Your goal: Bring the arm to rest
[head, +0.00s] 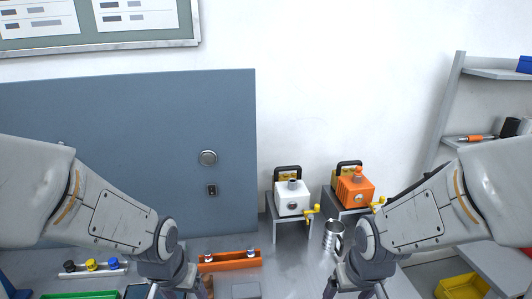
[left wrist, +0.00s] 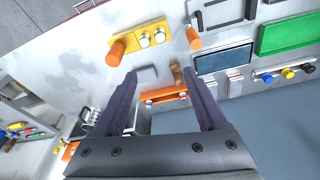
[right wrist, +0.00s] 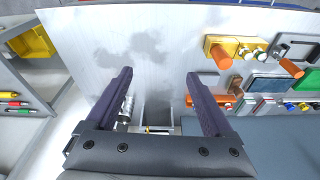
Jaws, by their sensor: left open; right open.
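My left gripper (head: 182,291) hangs at the bottom of the head view, left of centre. In the left wrist view its two fingers (left wrist: 160,74) are spread wide with nothing between them. My right gripper (head: 355,291) hangs at the bottom of the head view, right of centre. In the right wrist view its fingers (right wrist: 160,73) are also apart and empty. Both arms come in from the sides and bend down over the metal table (right wrist: 150,35). The fingertips are partly cut off in the head view.
An orange tray (head: 230,261) with small metal parts lies between the arms. A white machine (head: 292,198) and an orange machine (head: 354,190) stand at the back, near a metal mug (head: 333,236). A yellow fixture (right wrist: 232,49) and a yellow bin (head: 462,287) also show.

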